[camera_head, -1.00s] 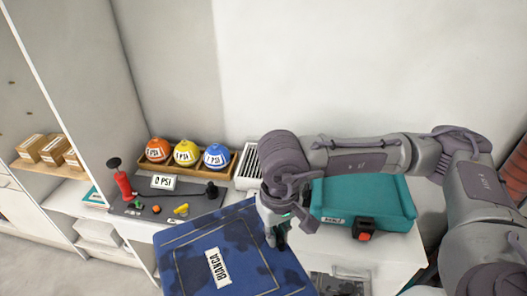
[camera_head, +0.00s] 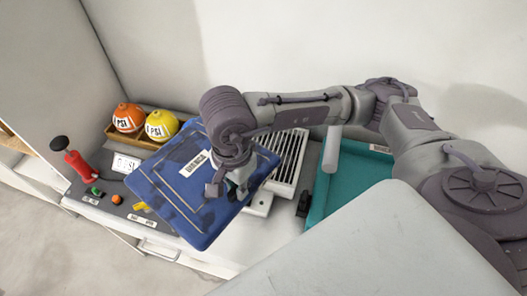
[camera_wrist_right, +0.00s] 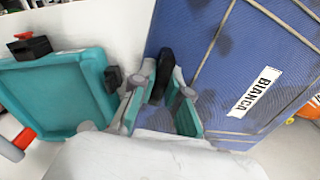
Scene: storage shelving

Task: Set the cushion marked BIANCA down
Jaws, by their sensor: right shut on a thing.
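The blue cushion (camera_head: 192,200) has darker patches and a white label reading BIANCA. It is tilted and held above the counter, in front of the balls and the white slatted rack. My right gripper (camera_head: 236,190) is shut on the cushion's right edge. In the right wrist view the cushion (camera_wrist_right: 225,70) fills the upper right, and the gripper's fingers (camera_wrist_right: 160,95) are at its near edge. The cushion hides part of the counter and the rack. My left gripper is not in view.
An orange ball (camera_head: 128,118) and a yellow ball (camera_head: 161,126) sit in a wooden tray (camera_head: 120,135). A red pump (camera_head: 77,165) stands at the left. The slatted rack (camera_head: 289,155) is right of the cushion. A teal tray (camera_head: 350,175) lies further right. Bare white counter (camera_head: 265,235) shows in front.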

